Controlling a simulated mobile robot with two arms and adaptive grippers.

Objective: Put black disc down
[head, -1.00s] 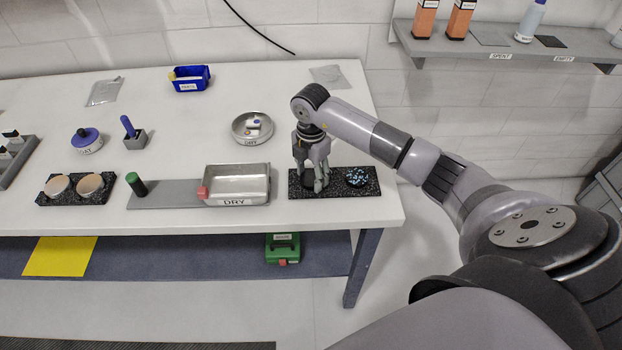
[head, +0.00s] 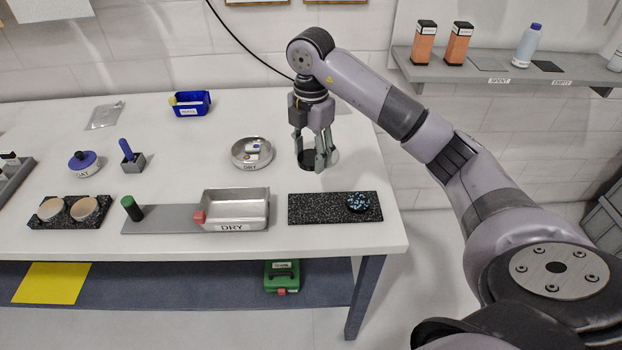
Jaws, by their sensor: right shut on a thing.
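My right gripper (head: 318,165) points down above the white table, behind the black speckled mat (head: 290,208). It is shut on the black disc (head: 308,159), whose dark surface shows between and beside the fingers. The fingers hide part of the disc. I cannot tell exactly how high it is above the table. A second dark disc with a blue speckled top (head: 358,202) sits on the right part of the mat. The mat's left part is bare. My left gripper is not in view.
A round metal dish (head: 239,159) with small items is left of the gripper. A blue bin (head: 190,105) stands farther back. A wall shelf (head: 450,73) holds bottles and orange boxes. Table space right of the gripper is clear.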

